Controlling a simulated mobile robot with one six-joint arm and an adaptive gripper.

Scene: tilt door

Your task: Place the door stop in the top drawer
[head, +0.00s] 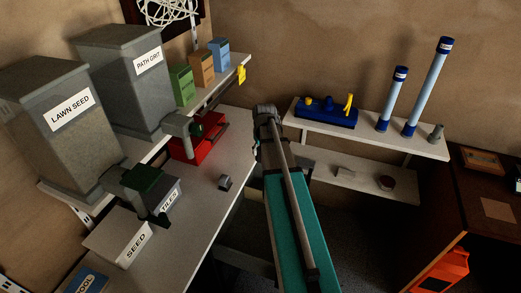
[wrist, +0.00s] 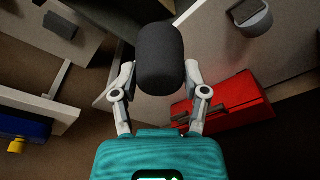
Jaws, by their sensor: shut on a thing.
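In the wrist view my gripper (wrist: 160,82) has its two grey fingers on either side of a dark grey, rounded cylinder, which I take to be the door stop (wrist: 160,60). The fingers are shut on it and hold it up off any surface. I cannot tell an open top drawer there.
A red box (head: 190,152) lies on the white bench (head: 195,210) left of my arm, near a small grey object (head: 224,182).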

